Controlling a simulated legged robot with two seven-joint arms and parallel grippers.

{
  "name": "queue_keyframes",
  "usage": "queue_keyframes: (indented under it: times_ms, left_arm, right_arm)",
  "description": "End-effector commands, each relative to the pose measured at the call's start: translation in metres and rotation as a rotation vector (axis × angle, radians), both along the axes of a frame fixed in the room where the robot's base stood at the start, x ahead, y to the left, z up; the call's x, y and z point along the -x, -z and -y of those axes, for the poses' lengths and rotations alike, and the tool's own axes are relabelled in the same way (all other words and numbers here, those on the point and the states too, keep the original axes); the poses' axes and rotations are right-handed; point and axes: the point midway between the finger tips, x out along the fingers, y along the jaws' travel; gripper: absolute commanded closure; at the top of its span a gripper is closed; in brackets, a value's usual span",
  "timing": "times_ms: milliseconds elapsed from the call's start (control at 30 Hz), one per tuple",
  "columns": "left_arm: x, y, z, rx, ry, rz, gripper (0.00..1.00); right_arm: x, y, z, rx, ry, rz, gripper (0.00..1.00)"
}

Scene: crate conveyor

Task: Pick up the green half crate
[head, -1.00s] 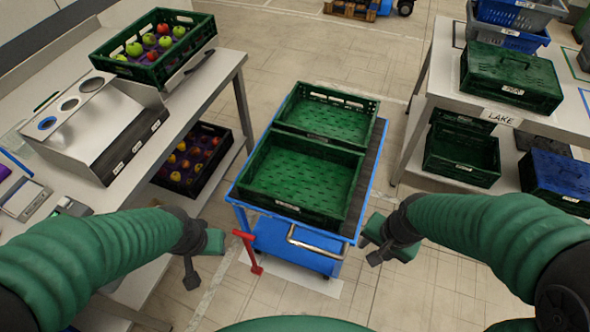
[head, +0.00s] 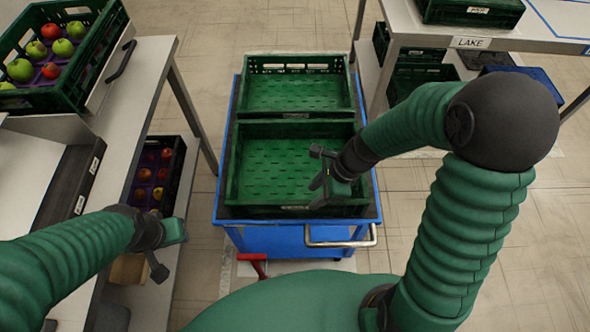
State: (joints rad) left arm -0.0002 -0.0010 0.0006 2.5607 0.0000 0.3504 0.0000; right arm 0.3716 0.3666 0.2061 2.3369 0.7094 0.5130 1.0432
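Two empty green open-top crates stand end to end on the blue cart (head: 226,205). The near crate (head: 232,172) is at the picture's middle, and the far crate (head: 354,95) is just behind it. I cannot tell which one is meant by the half crate. My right gripper (head: 320,172) is over the right part of the near crate, with its fingers apart and nothing between them. It hides part of that crate's right side, and contact is unclear. My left gripper (head: 169,252) is left of the cart, fingers apart and empty.
A green crate of apples (head: 112,22) stands on the left table (head: 152,80); a dark fruit crate (head: 178,172) is below. The cart's metal handle (head: 340,243) faces me. Floor shows on both sides.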

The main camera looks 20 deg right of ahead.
Motion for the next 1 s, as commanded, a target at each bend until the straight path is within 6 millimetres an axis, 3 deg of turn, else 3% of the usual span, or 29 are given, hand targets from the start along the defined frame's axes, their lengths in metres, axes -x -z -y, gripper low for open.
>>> queue_keyframes:
  times_ms: [33,133,367,600,867,1000]
  left_arm:
    - [0.000,0.012,0.000,0.000,0.000,0.000,0.64]
    - [0.000,0.021,0.000,0.000,0.000,0.000,0.64]
    - [0.000,0.028,-0.001,0.000,-0.001,0.000,0.64]
    - [0.000,0.049,-0.001,0.000,-0.001,0.000,0.64]
    - [-0.001,0.049,0.000,0.000,0.000,0.000,0.64]
    - [-0.001,0.049,0.000,0.000,-0.001,0.000,0.64]
  right_arm:
    - [-0.001,0.019,-0.009,0.001,-0.006,-0.004,0.60]
    - [-0.004,0.040,-0.022,0.007,-0.008,-0.002,0.60]
    - [-0.006,0.059,-0.034,0.012,-0.008,0.001,0.60]
    - [-0.012,0.097,-0.050,0.005,-0.008,-0.001,0.60]
    - [-0.013,0.099,-0.055,0.009,-0.007,0.003,0.60]
    - [-0.013,0.099,-0.056,0.011,-0.007,0.002,0.78]
